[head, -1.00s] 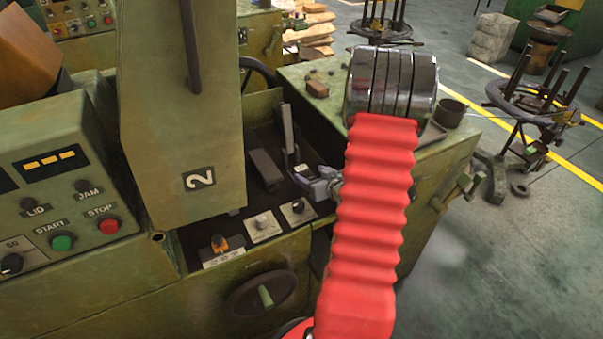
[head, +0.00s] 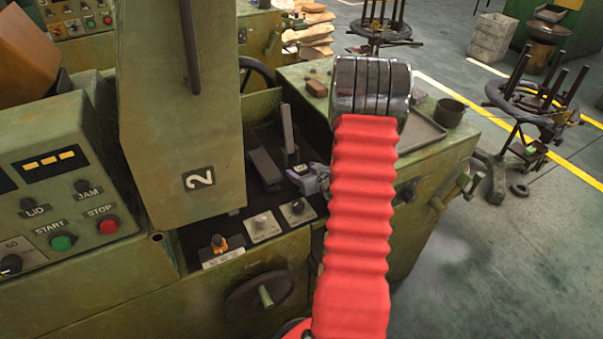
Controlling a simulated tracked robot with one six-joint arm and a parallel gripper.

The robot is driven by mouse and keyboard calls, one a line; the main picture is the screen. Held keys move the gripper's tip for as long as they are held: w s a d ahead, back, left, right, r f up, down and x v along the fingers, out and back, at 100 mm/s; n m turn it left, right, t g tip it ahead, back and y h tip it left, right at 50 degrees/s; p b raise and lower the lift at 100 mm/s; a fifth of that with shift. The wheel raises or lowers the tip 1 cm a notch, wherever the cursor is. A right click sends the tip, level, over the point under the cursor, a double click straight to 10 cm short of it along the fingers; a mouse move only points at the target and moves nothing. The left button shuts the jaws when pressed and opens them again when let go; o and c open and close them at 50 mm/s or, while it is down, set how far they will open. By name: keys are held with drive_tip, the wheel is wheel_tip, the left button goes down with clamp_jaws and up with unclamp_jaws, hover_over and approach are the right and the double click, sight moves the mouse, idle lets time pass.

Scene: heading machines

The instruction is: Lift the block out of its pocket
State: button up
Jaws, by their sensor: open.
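My gripper (head: 306,180), grey-purple, is low in the machine's dark recess, partly hidden behind my red arm. Its jaws are open, close beside a small white-labelled piece (head: 301,169); I cannot tell whether they touch or straddle it. A long dark block (head: 265,169) lies in the recess to the left of the gripper. An upright grey bar (head: 287,130) stands behind the gripper. I cannot tell which piece is the task's block, and no pocket edges show clearly.
A raised green lid marked 2 (head: 190,120) stands left of the recess. Several small knobs (head: 262,223) line its front edge. A handwheel (head: 258,293) is below. A shallow tray (head: 425,133) and a cup (head: 449,112) are on the green top at right.

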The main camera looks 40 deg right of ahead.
drive_tip(key=shift+c, duration=0.2)
drive_tip(key=shift+r, duration=0.1)
clamp_jaws()
idle(0.5)
